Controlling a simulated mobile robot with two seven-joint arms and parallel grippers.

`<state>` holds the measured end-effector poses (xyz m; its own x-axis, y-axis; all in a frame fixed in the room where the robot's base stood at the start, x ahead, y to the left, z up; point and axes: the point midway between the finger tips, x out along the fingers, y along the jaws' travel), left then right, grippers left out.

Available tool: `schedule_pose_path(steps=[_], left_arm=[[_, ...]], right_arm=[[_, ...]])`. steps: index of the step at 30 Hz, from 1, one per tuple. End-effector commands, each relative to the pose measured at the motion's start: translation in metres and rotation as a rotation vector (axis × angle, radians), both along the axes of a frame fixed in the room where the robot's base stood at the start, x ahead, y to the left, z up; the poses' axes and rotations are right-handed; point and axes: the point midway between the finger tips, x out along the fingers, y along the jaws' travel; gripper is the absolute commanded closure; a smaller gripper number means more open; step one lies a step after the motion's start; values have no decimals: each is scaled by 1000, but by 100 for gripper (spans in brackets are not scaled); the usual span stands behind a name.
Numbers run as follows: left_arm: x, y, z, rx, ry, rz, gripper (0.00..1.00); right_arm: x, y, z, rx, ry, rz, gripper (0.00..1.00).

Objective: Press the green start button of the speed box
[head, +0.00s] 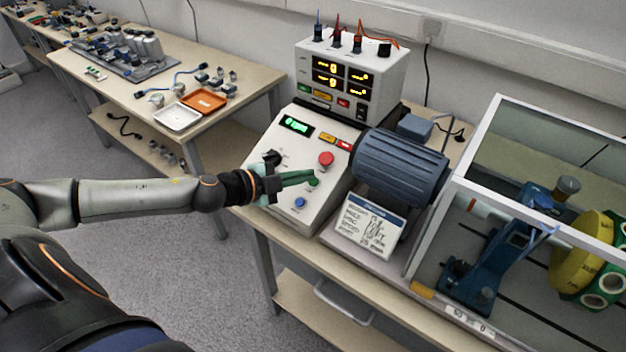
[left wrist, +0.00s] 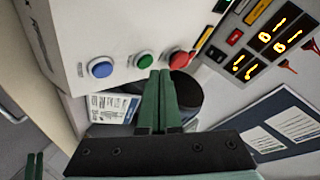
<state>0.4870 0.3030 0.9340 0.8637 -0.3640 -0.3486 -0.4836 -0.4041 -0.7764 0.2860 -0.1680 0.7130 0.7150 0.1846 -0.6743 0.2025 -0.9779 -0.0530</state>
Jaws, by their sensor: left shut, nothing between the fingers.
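The speed box (head: 285,150) is a white sloped console with a lit green display. Its green start button (head: 313,182) sits between a red mushroom button (head: 326,159) and a blue button (head: 299,202). The left wrist view also shows the green button (left wrist: 143,60), just beyond the fingertips and slightly to their left. My left gripper (head: 312,175) is shut and empty, its green fingertips close to the green button; I cannot tell whether they touch it. Green finger-like strips at the left wrist view's lower left look like my right gripper (left wrist: 34,166), mostly cut off.
A black knob (head: 271,158) is beside the left gripper. A blue-grey motor (head: 400,170) and a sign card (head: 370,226) stand right of the box. A power supply (head: 350,85) is behind it. A clear-walled guard (head: 430,235) encloses machinery at the right.

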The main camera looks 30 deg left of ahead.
Motion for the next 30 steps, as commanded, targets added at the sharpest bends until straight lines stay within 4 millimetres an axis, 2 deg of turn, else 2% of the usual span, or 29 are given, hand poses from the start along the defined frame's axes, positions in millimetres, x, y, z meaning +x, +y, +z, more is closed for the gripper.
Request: schedule_pose_path(steps=[30], left_arm=[[5, -1, -11, -2, 1, 1, 100]], right_arm=[[0, 0, -1, 0, 0, 0, 50]])
